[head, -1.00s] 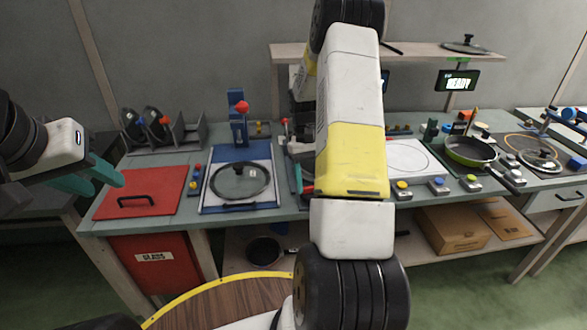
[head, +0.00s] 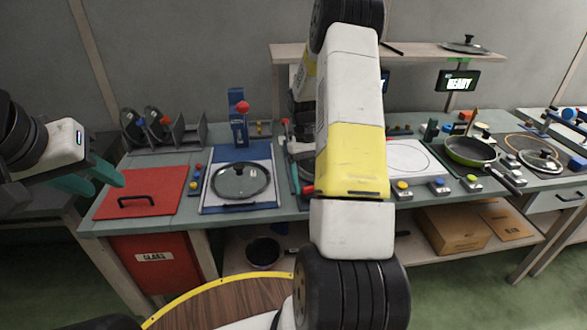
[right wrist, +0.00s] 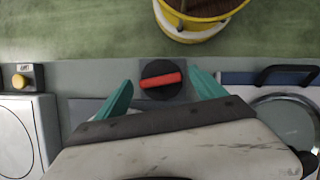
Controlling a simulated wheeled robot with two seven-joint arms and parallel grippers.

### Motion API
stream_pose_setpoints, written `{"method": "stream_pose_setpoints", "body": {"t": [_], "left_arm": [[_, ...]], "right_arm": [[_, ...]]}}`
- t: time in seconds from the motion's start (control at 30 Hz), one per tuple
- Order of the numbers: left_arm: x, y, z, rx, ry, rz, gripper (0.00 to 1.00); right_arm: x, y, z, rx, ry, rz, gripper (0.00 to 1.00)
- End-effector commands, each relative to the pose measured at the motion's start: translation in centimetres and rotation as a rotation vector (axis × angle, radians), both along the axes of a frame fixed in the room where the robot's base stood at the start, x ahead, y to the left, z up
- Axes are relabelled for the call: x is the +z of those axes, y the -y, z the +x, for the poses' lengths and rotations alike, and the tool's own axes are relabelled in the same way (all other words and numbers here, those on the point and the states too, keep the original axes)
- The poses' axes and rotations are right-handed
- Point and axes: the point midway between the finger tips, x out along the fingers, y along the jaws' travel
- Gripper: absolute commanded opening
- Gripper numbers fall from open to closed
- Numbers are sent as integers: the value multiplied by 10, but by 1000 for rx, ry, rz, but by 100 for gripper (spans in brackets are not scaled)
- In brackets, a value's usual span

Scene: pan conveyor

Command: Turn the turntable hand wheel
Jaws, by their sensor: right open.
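The hand wheel (right wrist: 161,76), a round black knob with a red bar across it, shows in the right wrist view at the bench's edge. The bar lies nearly level in that view. My right gripper (right wrist: 160,79) is open, with one teal fingertip on each side of the wheel and a visible gap on both sides. I cannot tell the fingertips' depth relative to the wheel. In the head view my right arm hides the right gripper and most of the wheel's area. My left gripper (head: 94,179) is open and empty above the left end of the bench.
A red panel with a black handle (head: 137,201) and a glass lid (head: 240,182) on a blue-edged board lie left of my right arm. A pan (head: 470,151) and several buttons stand to the right. A yellow-rimmed round wooden top (head: 225,301) is in front.

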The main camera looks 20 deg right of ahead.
Motion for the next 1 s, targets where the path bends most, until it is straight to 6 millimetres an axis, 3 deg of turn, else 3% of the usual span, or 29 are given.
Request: {"method": "stream_pose_setpoints", "body": {"t": [0.5,1.0], "left_arm": [[0,0,0,0,0,0,36],[0,0,0,0,0,0,36]], "right_arm": [[66,1,28,0,4,-1,80],[71,1,30,0,1,0,80]]}}
